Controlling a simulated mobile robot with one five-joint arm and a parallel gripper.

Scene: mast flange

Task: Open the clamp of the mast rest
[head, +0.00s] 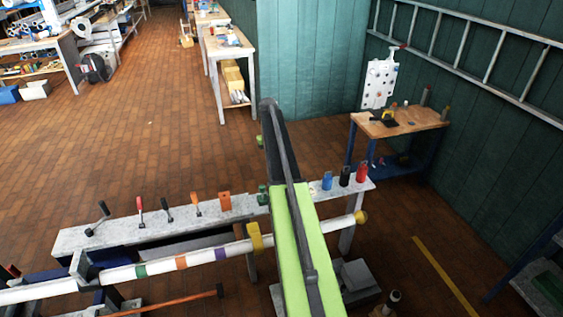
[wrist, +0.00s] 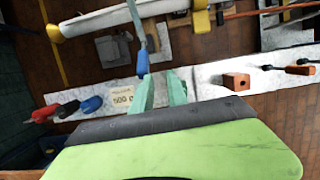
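The white mast (head: 110,275) lies along the lower left of the head view, with coloured bands and a yellow end cap (head: 360,217). A yellow collar (head: 257,238) sits around it beside my arm; I cannot tell whether it is the rest's clamp. The collar also shows in the wrist view (wrist: 201,20). A grey bracket (head: 82,266) stands at the mast further left. My gripper's teal fingers (wrist: 162,90) are apart above the bench. A blue-ended rod (wrist: 143,60) shows by the left fingertip; contact is unclear. My arm hides part of the bench.
The pale bench (head: 130,231) carries several upright handles, an orange block (head: 225,201), and blue, black and red items at its right end. A wooden table (head: 400,122) stands at the back right. Open brick floor (head: 140,140) lies behind the bench.

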